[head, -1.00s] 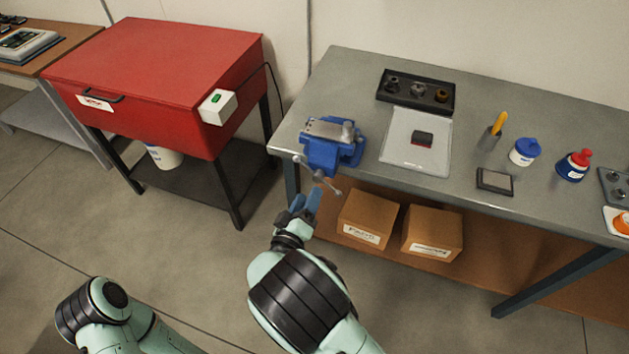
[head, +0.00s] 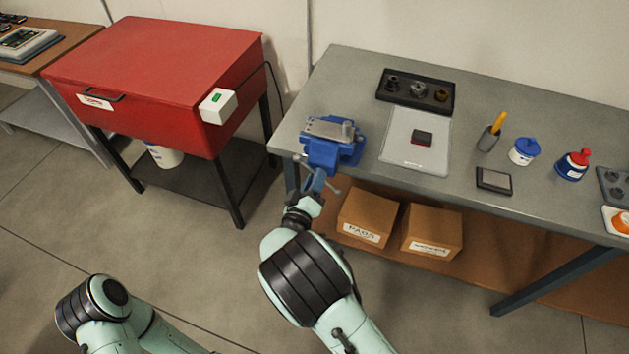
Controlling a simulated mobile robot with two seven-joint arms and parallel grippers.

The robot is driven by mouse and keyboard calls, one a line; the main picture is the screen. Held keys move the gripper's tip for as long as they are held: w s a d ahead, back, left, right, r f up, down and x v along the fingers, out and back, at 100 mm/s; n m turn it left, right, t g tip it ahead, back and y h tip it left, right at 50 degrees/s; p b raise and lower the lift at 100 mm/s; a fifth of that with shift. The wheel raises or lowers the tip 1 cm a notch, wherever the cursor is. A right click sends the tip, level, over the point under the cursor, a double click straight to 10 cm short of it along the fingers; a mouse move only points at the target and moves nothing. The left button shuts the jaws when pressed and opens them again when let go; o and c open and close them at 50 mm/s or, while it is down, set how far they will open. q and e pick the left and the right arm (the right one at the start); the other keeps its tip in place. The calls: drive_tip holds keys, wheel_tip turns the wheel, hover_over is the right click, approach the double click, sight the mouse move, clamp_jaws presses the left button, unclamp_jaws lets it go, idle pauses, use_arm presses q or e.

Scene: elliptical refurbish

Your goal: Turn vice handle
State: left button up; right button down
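The blue vice (head: 332,150) is mounted at the front left corner of the grey workbench (head: 468,192). Its grey metal handle (head: 332,191) sticks out at the front, below the bench edge, and lies at a slant. My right gripper (head: 314,182) is at the handle, just in front of the vice.
A red cabinet (head: 155,75) with a white switch box (head: 217,106) stands left of the bench. Two cardboard boxes (head: 367,216) (head: 432,231) sit on the lower shelf, right of my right gripper. A black tray (head: 415,91) and a light mat (head: 397,148) lie on the bench top.

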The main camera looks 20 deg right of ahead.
use_arm(q)
drive_tip(key=shift+f, duration=0.15)
wheel_tip(320, 180, down, 12)
drive_tip(key=w+t+b, duration=0.1)
drive_tip(key=b, duration=1.2)
drive_tip(key=shift+a, duration=0.2)
use_arm(e)
drive_tip(key=shift+s+d+r+m, duration=0.1)
drive_tip(key=shift+m, duration=4.5)
drive_tip(key=shift+s+d+m, duration=0.1)
drive_tip(key=shift+m, duration=4.5)
drive_tip(key=c, duration=0.8)
unclamp_jaws()
drive_tip(key=shift+w, duration=0.1)
